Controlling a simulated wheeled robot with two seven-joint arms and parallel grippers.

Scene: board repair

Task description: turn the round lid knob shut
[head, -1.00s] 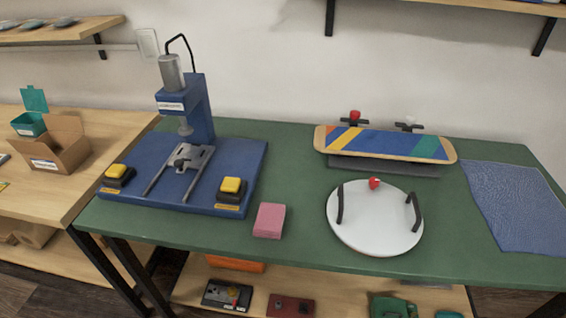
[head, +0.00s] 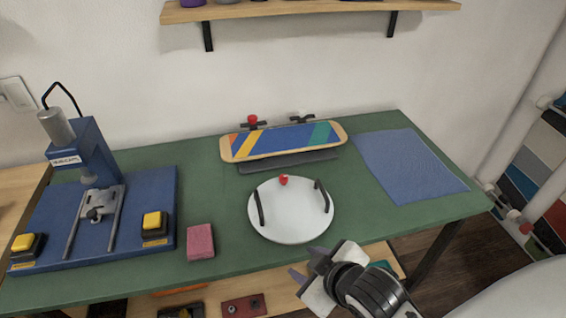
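The round white lid (head: 290,222) lies on the green table, with two dark handles standing on it. A small red knob (head: 284,180) sits at the lid's far edge. My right gripper (head: 312,268) is in front of the table's near edge, below and right of the lid, and apart from it. Its fingers are spread and nothing shows between them. My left gripper is out of view.
A striped skateboard deck (head: 285,141) in a stand with red and grey knobs is behind the lid. A blue press (head: 90,200) with yellow buttons stands left, a pink block (head: 200,242) between. A blue cloth (head: 410,165) lies right. Green table (head: 225,190) around the lid is clear.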

